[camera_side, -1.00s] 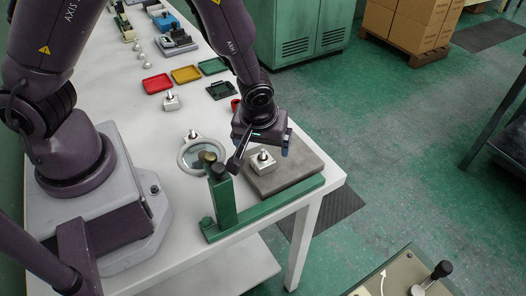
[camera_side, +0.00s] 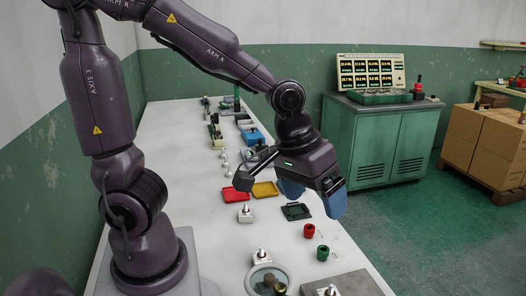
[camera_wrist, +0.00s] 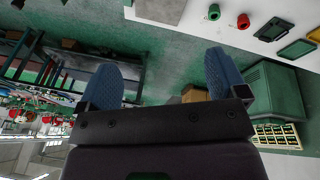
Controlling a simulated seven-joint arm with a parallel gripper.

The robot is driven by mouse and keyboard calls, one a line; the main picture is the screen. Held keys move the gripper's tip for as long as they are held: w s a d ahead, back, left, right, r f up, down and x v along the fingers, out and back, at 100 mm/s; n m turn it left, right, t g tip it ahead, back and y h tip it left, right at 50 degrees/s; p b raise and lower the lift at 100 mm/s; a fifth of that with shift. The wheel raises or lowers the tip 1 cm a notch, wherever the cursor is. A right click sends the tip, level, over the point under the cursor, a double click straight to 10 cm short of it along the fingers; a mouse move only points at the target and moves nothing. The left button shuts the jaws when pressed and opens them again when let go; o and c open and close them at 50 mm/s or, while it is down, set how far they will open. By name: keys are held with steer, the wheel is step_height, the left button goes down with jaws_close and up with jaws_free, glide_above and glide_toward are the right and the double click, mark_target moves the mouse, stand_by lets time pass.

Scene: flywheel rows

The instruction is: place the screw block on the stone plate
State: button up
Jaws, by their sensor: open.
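The stone plate (camera_side: 358,284) is a grey slab at the bottom edge of the side view, partly cut off. A small pale metal block with an upright screw (camera_side: 328,291) stands on it, its lower part cut off by the frame. Two similar screw blocks stand elsewhere on the white table: one (camera_side: 262,256) beside the round lens and one (camera_side: 245,214) farther back. My gripper (camera_side: 312,200) is open and empty, raised above the table and well apart from the plate. Its blue fingers also show in the wrist view (camera_wrist: 170,75), with nothing between them.
A red cup (camera_side: 309,231) and a green cup (camera_side: 323,253) stand near the table's right edge. The lens ring (camera_side: 268,279), a red tray (camera_side: 236,196), a yellow tray (camera_side: 265,190) and a dark tray (camera_side: 296,211) are nearby. A green cabinet (camera_side: 370,140) stands beyond the table.

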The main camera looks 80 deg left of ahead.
steer(key=s+a+r+m+t+y, duration=0.1)
steer(key=s+a+r+m+t, duration=0.1)
steer(key=s+r, duration=0.5)
steer(key=shift+s+a+r+m, duration=0.4)
steer(key=shift+s+a+m, duration=0.1)
steer(key=shift+m, duration=0.7)
